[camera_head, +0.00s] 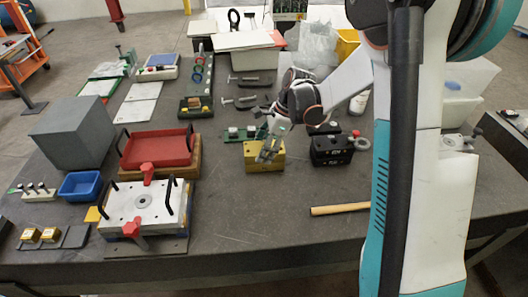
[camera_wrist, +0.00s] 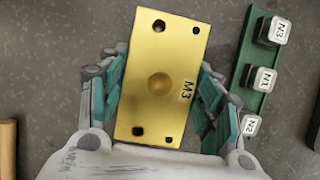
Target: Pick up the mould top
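A yellow mould block (camera_head: 265,163) sits on the dark table just below my gripper (camera_head: 268,152). In the wrist view its gold top (camera_wrist: 158,85) is marked M3, with a round dimple in the middle and holes near the corners. My gripper (camera_wrist: 162,88) points down at this block, with teal-padded fingers on both sides of it. The fingers look spread, with nothing visibly clamped. Whether either finger touches the block's sides is hard to tell. The block's far side is partly hidden by my gripper in the head view.
A green rack (camera_wrist: 257,65) with small labelled blocks lies beside the yellow block. A wooden handle (camera_head: 340,209) lies in front. A clamped white plate (camera_head: 142,203) and red tray (camera_head: 157,148) stand at left.

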